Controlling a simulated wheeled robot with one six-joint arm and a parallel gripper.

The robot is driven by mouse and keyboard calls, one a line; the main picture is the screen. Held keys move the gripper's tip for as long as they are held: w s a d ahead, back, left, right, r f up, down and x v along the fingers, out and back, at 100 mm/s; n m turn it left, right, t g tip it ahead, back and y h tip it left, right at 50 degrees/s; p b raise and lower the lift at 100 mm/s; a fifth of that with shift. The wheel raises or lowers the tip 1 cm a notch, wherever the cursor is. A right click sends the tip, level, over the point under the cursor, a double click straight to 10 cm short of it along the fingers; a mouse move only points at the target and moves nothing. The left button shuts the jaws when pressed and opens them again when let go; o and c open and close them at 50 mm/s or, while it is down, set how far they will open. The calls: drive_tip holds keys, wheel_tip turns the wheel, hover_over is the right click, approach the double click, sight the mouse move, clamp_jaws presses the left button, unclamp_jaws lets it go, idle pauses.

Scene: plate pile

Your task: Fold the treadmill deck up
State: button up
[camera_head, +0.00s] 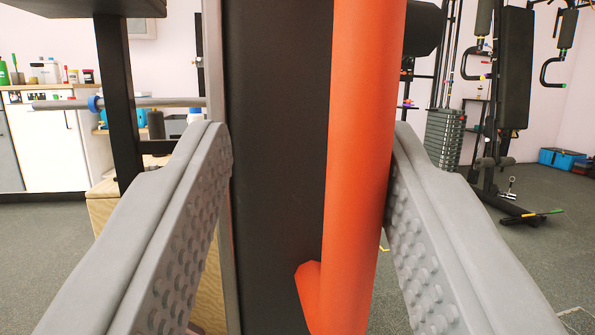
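A long orange bar (362,160) runs nearly upright through the middle of the view, with a short orange stub at its lower left. Beside it on the left is a long dark panel (280,150) with a grey edge strip, also upright; it may be the treadmill deck, but only part shows. My gripper (312,130) is open, with its grey studded fingers wide apart. The bar and panel appear between the fingers. The bar lies close to the right finger, and I cannot tell if they touch. A wide gap separates it from the left finger. The treadmill's base is out of view.
A black frame post (117,90) carrying a grey barbell (150,102) stands at the left. A white cabinet (55,150) with bottles is behind it. A weight machine (500,100) stands at the back right. Grey floor (550,220) is open at the right.

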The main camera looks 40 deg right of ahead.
drive_tip(key=v, duration=1.7)
drive_tip(key=shift+s+a+f, duration=0.1)
